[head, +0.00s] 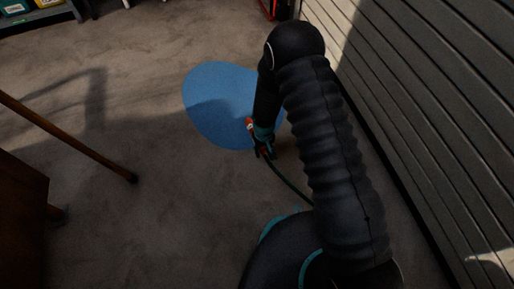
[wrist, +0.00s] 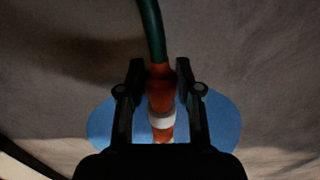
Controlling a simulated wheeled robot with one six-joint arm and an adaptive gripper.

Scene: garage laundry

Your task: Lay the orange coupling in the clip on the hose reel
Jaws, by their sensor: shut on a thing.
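The orange coupling (wrist: 161,98) is between the two fingers of my gripper (wrist: 161,82) in the wrist view. It has a pale band around it, and a green hose (wrist: 151,28) runs from its upper end. My gripper is shut on the coupling. In the head view my gripper (head: 264,150) is small and dark, low over or near the floor, with a bit of the orange coupling (head: 249,125) showing beside it. The green hose (head: 288,183) trails from there toward my base and passes behind my arm. The hose reel and its clip are not seen in either view.
A blue round mat (head: 213,100) lies on the floor by my gripper. A slatted wall or door (head: 420,110) runs along the right. A wooden piece with a leg (head: 75,140) stands at left. A shelf with bins (head: 40,12) is at the back left. Floor between is clear.

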